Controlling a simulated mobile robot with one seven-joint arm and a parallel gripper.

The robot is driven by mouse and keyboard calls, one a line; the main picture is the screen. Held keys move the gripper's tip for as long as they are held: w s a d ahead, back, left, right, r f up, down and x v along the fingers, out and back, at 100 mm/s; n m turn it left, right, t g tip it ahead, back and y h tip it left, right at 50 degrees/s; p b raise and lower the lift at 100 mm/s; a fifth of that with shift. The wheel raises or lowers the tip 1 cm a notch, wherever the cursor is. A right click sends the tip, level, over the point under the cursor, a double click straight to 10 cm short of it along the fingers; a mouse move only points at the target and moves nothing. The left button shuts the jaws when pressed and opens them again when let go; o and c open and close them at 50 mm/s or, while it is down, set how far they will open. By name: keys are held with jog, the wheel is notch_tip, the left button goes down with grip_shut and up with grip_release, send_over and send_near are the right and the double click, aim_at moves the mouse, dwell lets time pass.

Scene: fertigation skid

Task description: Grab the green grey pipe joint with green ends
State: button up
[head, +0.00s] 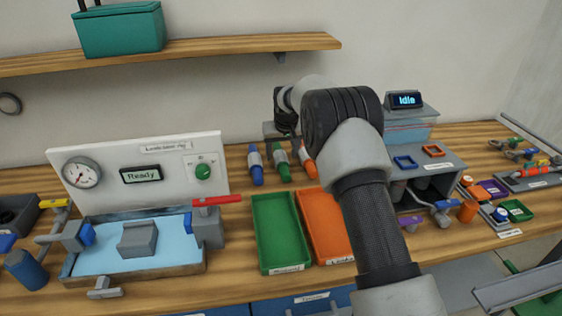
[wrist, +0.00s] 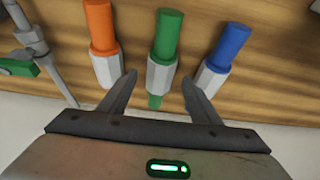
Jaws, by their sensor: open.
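The grey pipe joint with green ends (head: 281,160) lies on the wooden bench between a blue-ended joint (head: 256,165) and an orange-ended joint (head: 306,161). In the wrist view the green-ended joint (wrist: 162,72) is centred, its grey hexagonal middle between the lines of my two fingers. The orange-ended joint (wrist: 101,45) is to its left and the blue-ended joint (wrist: 226,57) to its right. My gripper (wrist: 159,80) is open and empty. In the head view my gripper (head: 282,134) hovers at the joints' far ends; the remaining height is hard to tell.
A green tray (head: 279,268) and an orange tray (head: 322,228) stand in front of the joints. A white gauge panel (head: 130,165) with a water basin is at left. A grey station with a display reading Idle (head: 405,100) is at right, close to my arm.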

jog(key=x, duration=0.2)
jog(key=shift+w+f, duration=0.15)
jog(key=shift+f, duration=0.2)
jog(key=c, duration=1.2)
